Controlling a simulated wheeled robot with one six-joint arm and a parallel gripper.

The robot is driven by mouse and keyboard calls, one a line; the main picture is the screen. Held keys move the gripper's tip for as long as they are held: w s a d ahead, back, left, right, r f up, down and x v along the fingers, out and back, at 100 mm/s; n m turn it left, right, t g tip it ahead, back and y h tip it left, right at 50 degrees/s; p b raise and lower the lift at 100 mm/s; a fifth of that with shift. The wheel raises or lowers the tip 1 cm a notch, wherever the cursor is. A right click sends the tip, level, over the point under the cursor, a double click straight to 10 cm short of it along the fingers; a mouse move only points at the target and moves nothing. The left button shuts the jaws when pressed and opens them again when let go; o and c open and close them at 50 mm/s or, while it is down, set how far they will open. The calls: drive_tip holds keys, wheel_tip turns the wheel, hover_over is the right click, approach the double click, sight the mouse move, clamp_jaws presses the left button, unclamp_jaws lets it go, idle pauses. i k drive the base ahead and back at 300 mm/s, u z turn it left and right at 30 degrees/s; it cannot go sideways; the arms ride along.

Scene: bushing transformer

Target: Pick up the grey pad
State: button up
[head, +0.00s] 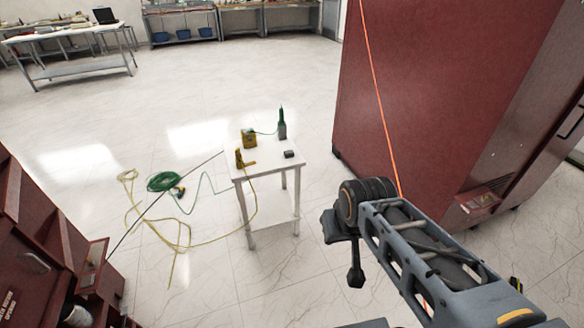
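A small white table (270,165) stands on the tiled floor near the middle of the head view. On its right side lies a small dark grey block (289,154), which looks like the grey pad, though it is too small to be sure. My arm reaches in from the lower right. My gripper (355,278) hangs at the arm's end, to the right of and apart from the table in the picture. Its fingers are dark and small, and I cannot see whether they are open or shut. Nothing is visible in it.
The table also holds a yellow box (249,138), a dark green upright device (282,126) and a yellow tool (243,159). Green cable (165,181) and yellow cable (185,240) lie on the floor. Red cabinets (430,95) stand at right and lower left. Floor behind the table is clear.

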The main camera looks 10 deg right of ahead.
sight(290, 153)
drive_tip(key=u, duration=0.95)
drive_tip(key=i, duration=1.25)
drive_tip(key=z, duration=0.55)
drive_tip(key=i, duration=0.85)
drive_tip(key=z, duration=0.85)
